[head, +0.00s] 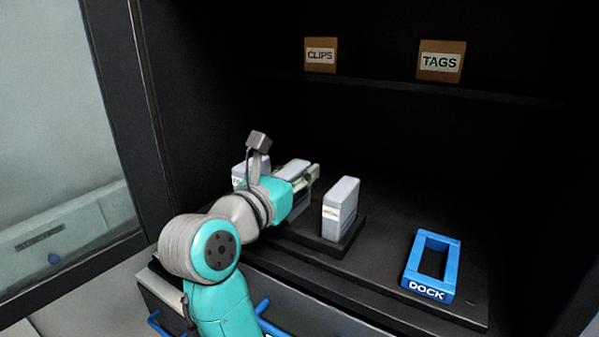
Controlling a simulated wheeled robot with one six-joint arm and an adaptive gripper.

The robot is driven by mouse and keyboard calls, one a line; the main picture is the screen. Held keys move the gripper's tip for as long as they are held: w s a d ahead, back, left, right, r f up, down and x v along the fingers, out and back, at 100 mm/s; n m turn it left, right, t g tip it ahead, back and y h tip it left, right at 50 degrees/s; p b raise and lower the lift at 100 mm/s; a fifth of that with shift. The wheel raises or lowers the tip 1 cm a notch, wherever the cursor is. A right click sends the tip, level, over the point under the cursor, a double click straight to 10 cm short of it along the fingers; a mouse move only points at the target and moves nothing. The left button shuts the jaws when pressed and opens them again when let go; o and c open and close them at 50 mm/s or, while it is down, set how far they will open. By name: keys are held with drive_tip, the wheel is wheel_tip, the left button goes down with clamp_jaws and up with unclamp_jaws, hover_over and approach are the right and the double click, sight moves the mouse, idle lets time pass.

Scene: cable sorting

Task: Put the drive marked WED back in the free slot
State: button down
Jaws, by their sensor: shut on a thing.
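My gripper (306,179) is shut on a light grey drive (293,167), which shows only in part behind my wrist and fingers. The held drive's label is hidden, so I cannot read its mark. It is over the black rack (352,240); I cannot tell whether it sits in a slot or is above one. Another grey drive (341,205) stands upright at the rack's right end, its small label too blurred to read. A further drive (238,172) shows in part to the left, behind my arm. The free slot is not visible.
A blue frame marked DOCK (430,265) stands empty at the right of the dark shelf. Boxes marked CLIPS (320,55) and TAGS (441,61) sit on the upper shelf (400,88). The cabinet's door frame (150,90) is at the left.

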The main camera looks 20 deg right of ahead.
drive_tip(key=shift+f, duration=0.4)
idle(0.4)
drive_tip(key=shift+c, duration=1.5)
unclamp_jaws()
drive_tip(key=shift+r, duration=0.1)
drive_tip(key=shift+r, duration=3.4)
